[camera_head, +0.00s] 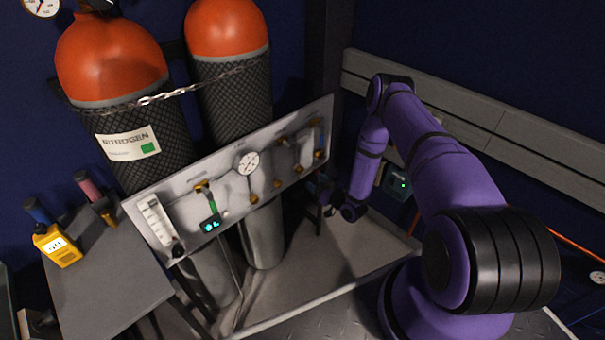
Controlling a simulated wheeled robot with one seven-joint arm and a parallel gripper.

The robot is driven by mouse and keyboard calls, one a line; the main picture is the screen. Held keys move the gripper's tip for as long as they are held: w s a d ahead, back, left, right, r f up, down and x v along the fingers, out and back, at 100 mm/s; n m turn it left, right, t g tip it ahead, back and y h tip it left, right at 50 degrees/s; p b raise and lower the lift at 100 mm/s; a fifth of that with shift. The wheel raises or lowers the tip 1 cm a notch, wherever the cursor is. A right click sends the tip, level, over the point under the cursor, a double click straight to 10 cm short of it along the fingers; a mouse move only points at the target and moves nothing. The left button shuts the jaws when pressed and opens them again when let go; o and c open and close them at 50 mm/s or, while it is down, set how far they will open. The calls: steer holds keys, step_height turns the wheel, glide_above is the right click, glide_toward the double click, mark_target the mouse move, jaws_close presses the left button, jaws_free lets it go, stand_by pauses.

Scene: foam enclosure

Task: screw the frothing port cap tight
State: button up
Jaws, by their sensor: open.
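A tilted white panel (235,185) stands in front of two gas cylinders. My gripper (318,188) is small and dark here, just below the panel's right end. It is open, and I see nothing held in it. Its fingertips are hard to make out, and I cannot tell whether they touch anything.
Two orange-topped cylinders (112,58) are held by a chain (160,97). The panel carries a round gauge (248,162) and a lit display (211,224). A grey table (110,275) at left holds a yellow meter (57,246). The tray floor (340,255) below is largely clear.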

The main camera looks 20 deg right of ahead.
mark_target(302, 172)
steer(key=x, duration=0.7)
steer(key=shift+w, duration=0.15)
steer(key=c, duration=0.9)
